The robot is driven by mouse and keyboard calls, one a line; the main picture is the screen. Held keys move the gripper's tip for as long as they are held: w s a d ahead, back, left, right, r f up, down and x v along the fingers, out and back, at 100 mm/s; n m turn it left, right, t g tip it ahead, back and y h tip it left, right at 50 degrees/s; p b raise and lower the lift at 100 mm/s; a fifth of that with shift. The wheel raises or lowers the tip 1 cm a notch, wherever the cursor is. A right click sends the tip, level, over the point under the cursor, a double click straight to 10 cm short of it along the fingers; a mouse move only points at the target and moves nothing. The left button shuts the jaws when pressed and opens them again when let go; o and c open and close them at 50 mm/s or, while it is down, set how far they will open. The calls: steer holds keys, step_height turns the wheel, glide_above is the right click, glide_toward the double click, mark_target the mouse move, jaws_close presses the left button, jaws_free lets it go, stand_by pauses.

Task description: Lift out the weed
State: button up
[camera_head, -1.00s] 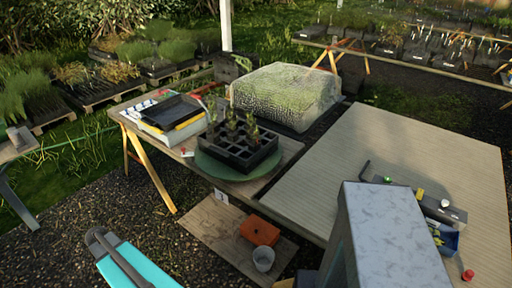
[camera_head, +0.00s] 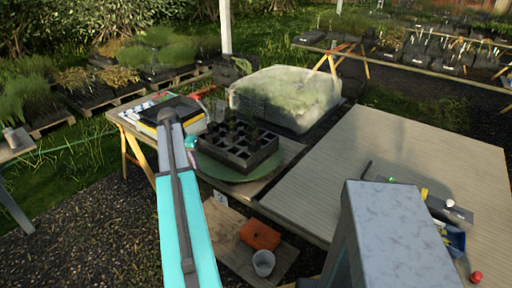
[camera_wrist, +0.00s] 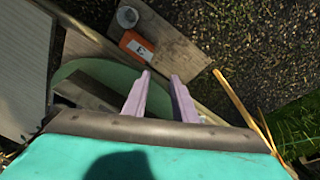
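A black cell tray (camera_head: 250,160) sits on a round green disc (camera_head: 214,175) on the wooden table. Several small dark green plants (camera_head: 232,127) stand upright in its back cells; I cannot tell which is the weed. In the wrist view part of the green disc (camera_wrist: 120,73) shows, with a dark edge of the tray (camera_wrist: 85,93) at left; the plants are hidden there. My gripper (camera_wrist: 161,75) is open and empty, its two pale fingers apart. In the head view my arm reaches to the tray's left side, and the fingertips are not clear.
An orange box (camera_head: 260,235) and a grey cup (camera_head: 263,263) stand on a lower board (camera_head: 225,222). A wrapped clear-covered block (camera_head: 285,95) stands behind the tray. A wide slatted table (camera_head: 370,150) at right is mostly bare, with small tools near its right front.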

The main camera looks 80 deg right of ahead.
steer(key=s+d+r+m, duration=0.2)
steer(key=s+d+r, duration=0.2)
steer(key=s+r, duration=0.2)
steer(key=s+d+r+m+h+b, duration=0.1)
steer(key=s+d+r, duration=0.3)
steer(key=s, duration=0.5)
steer(key=s+d+r+m+g+b, duration=0.1)
steer(key=s+d+r, duration=0.3)
steer(key=s+r, duration=0.4)
steer(key=shift+r+m, duration=0.2)
steer(key=shift+m, duration=0.6)
steer(key=shift+f+h, duration=0.1)
steer(key=shift+h, duration=0.2)
steer(key=p, duration=0.2)
glide_above(257, 143)
steer(key=w+a, duration=0.1)
steer(key=shift+w+a+f, duration=0.1)
steer(key=shift+f, duration=1.85)
steer(key=shift+w+a+f, duration=0.1)
steer(key=shift+f, duration=1.85)
steer(key=shift+p+x, duration=0.65)
steer(key=shift+x, duration=1.95)
steer(key=shift+s+a, duration=0.1)
